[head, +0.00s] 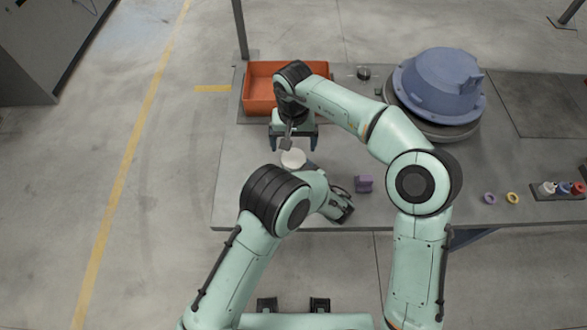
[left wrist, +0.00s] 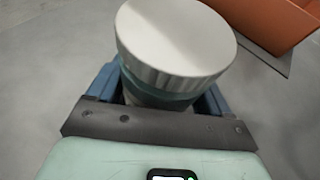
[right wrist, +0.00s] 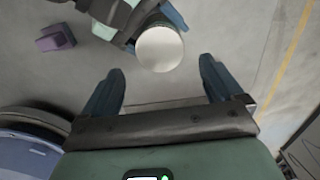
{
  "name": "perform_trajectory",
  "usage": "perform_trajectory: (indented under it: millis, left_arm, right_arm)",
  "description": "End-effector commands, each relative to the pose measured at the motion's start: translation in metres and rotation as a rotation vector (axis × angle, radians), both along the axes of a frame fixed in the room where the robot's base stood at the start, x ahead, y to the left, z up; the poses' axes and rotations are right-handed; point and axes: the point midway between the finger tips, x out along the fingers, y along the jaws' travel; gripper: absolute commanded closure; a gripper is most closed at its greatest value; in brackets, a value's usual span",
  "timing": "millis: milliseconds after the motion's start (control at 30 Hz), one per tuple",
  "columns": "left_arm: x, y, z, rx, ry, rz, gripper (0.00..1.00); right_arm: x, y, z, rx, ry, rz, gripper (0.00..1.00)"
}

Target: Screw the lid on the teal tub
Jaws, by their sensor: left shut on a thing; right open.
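The white ribbed lid (head: 293,158) sits on top of the teal tub (left wrist: 155,95); it fills much of the left wrist view (left wrist: 178,38). How tightly it is seated I cannot tell. My left gripper (left wrist: 160,92) is shut on the tub, one blue finger on each side below the lid. In the head view the left gripper is mostly hidden by my arm. My right gripper (head: 294,147) is open and empty, just beyond the lid in the head view.
An orange bin (head: 258,93) stands behind the right gripper. A purple block (head: 363,184) lies right of the tub. A large blue housing (head: 440,85) stands at the back right. Small rings (head: 489,198) and a tray of small parts (head: 558,196) lie far right.

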Motion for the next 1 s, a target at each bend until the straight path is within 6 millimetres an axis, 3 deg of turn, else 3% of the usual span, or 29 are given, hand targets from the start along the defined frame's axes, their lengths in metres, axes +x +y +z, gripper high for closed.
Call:
perform_trajectory:
  millis: [333, 767, 933, 1000]
  left_arm:
    - [0.001, 0.0, 0.001, 0.0, -0.002, 0.0, 1.0]
    - [0.001, 0.0, 0.001, 0.0, -0.002, 0.0, 1.0]
    - [0.001, 0.0, 0.001, 0.001, -0.003, 0.0, 1.0]
    - [0.001, 0.0, 0.001, 0.001, -0.003, 0.0, 1.0]
  right_arm:
    - [-0.001, 0.0, -0.051, -0.001, 0.002, 0.0, 0.06]
    - [-0.001, 0.0, -0.06, 0.0, 0.0, 0.0, 0.06]
    - [0.0, 0.0, -0.06, 0.0, 0.0, 0.0, 0.58]
    - [0.0, 0.0, -0.06, 0.0, 0.0, 0.0, 0.64]
